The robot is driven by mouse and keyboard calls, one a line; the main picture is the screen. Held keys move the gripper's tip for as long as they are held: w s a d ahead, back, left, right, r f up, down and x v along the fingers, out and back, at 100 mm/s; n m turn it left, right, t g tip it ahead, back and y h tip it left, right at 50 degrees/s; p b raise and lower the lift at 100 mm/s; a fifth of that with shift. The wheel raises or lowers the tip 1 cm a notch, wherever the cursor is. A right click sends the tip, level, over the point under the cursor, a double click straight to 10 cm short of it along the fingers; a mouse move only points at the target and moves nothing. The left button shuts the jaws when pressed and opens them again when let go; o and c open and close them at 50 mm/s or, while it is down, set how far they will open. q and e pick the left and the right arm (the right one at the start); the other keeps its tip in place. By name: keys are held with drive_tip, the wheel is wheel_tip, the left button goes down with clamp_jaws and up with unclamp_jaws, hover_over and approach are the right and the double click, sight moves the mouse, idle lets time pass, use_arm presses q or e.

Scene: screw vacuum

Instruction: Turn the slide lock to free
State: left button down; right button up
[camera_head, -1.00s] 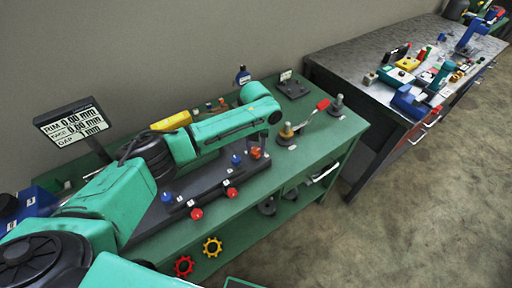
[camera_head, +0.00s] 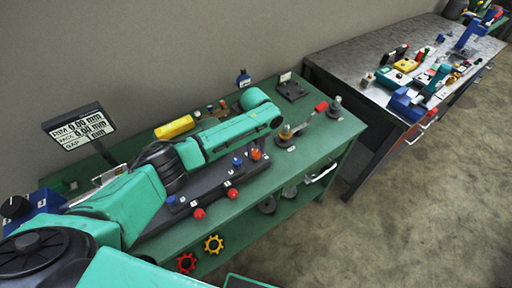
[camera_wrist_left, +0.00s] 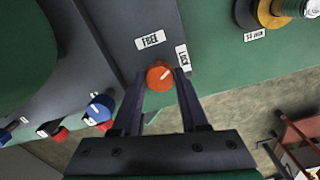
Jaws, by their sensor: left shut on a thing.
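The slide lock is a round orange knob with a white pointer line, seen in the left wrist view (camera_wrist_left: 160,76). A FREE label (camera_wrist_left: 150,40) lies above it and a LOCK label (camera_wrist_left: 183,57) to its upper right. The white line slants up and right, closer to the LOCK side. My left gripper (camera_wrist_left: 160,80) has its two dark fingers on either side of the knob and is shut on it. In the head view the knob (camera_head: 256,154) shows at the right end of the dark base; the fingers are mostly hidden there. My right gripper is not in view.
Blue knobs (camera_head: 237,161) and red knobs (camera_head: 232,193) sit along the same base. A red-handled lever (camera_head: 321,106) stands to the right. A yellow cylinder (camera_head: 174,127) and a readout screen (camera_head: 78,130) are behind my arm. A second workbench (camera_head: 345,62) is at upper right.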

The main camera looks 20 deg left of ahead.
sight(255, 152)
use_arm(q)
drive_tip(key=n+p, duration=0.1)
drive_tip(key=n, duration=0.2)
drive_tip(key=n+p, duration=0.1)
drive_tip(key=n, duration=0.2)
drive_tip(key=shift+w+r, duration=0.1)
drive_tip(key=shift+r, duration=0.1)
drive_tip(key=n+p, duration=0.2)
drive_tip(key=n, duration=0.3)
drive_tip(key=shift+f+n, duration=0.1)
drive_tip(key=shift+n, duration=0.3)
drive_tip(key=shift+c, duration=2.1)
unclamp_jaws()
wheel_tip(255, 152, up, 14)
drive_tip(key=b, duration=0.1)
drive_tip(key=shift+r+b, duration=0.25)
drive_tip(key=shift+b, duration=0.1)
